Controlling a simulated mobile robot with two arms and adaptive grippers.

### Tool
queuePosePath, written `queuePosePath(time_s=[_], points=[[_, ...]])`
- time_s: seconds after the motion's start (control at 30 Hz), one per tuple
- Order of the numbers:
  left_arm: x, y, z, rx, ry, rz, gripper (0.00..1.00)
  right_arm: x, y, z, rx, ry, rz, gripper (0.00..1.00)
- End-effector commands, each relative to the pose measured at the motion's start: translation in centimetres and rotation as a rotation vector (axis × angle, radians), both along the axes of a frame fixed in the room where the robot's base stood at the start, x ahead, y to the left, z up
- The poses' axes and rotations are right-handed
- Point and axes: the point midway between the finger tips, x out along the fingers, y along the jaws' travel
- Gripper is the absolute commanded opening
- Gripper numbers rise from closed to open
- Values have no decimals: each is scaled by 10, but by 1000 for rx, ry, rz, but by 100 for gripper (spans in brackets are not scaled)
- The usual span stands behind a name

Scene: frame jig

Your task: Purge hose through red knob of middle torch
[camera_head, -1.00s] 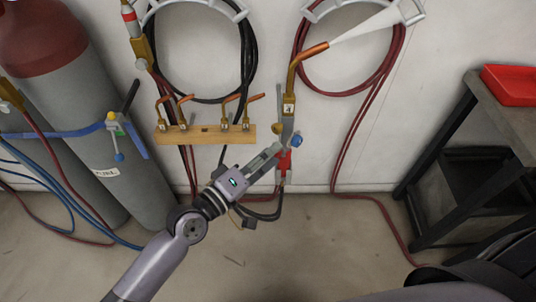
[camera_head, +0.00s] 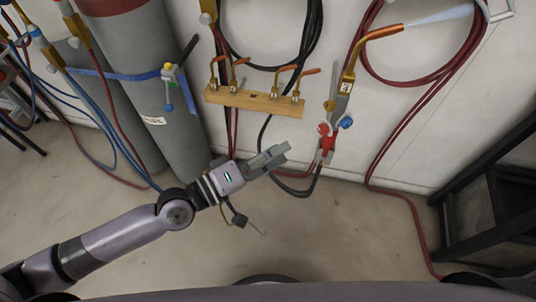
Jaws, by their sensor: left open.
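A brass torch (camera_head: 346,86) with a bent copper tip hangs on the wall, right of centre. A thin, pale bluish jet (camera_head: 439,18) leaves its tip toward the upper right. At its lower end are a red knob (camera_head: 323,129) on the left and a blue knob (camera_head: 346,123) on the right. A red hose (camera_head: 300,174) and a black hose (camera_head: 302,191) run down from there. My left gripper (camera_head: 284,153) is left of and slightly below the red knob, apart from it, open and empty. My right gripper is not in view.
A wooden rack (camera_head: 253,100) with several copper tips is on the wall above my left gripper. Grey cylinders (camera_head: 176,125) with a blue strap stand at left. A dark metal stand (camera_head: 478,205) is at right. The floor between is mostly clear.

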Motion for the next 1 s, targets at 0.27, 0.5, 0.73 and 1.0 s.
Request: queuePosePath(time_s=[0.27,0.5,0.73,1.0], points=[[-7,15,0,0,2,3,42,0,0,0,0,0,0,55],[-7,15,-1,0,3,3,42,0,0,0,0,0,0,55],[-7,15,-1,0,3,3,42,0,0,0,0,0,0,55],[-7,15,-1,0,3,3,42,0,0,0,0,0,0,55]])
